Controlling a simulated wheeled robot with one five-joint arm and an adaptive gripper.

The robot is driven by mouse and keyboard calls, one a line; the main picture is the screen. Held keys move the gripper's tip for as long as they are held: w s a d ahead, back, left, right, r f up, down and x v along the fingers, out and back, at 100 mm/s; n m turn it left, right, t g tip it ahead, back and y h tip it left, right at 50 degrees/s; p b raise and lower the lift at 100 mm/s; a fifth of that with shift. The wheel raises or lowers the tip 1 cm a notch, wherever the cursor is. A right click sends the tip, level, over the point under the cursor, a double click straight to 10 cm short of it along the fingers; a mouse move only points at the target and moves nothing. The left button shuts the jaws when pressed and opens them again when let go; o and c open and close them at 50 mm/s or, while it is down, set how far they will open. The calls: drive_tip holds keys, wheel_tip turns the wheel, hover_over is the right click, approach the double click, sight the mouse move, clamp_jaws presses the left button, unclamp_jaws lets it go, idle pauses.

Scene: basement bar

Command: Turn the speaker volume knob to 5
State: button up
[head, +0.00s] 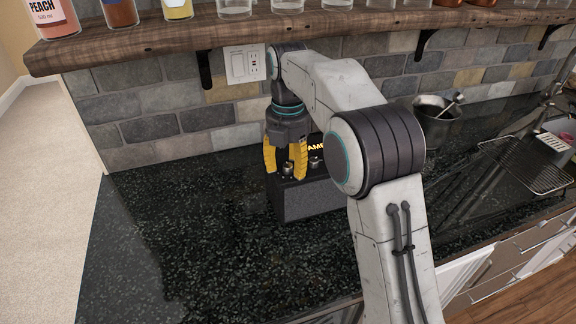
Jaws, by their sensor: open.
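A black box-shaped speaker (306,202) stands on the dark speckled counter, with a lit orange label partly readable as "AMP" on its top. A knob (287,169) with a light metallic look shows at its left end, between the fingers of my gripper. A second knob (315,163) shows to its right. My gripper (285,175) has yellow fingers, points down and is open around or just above the left knob. I cannot tell whether the fingers touch it. My arm hides the right part of the speaker. The knob markings are too small to read.
A metal bucket (436,128) stands behind my arm to the right, with a drying rack (535,165) farther right. A wooden shelf (240,28) with bottles and glasses overhangs the back. The counter (185,235) is clear left of the speaker.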

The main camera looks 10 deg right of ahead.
drive_tip(key=shift+f, duration=0.15)
clamp_jaws()
idle(0.5)
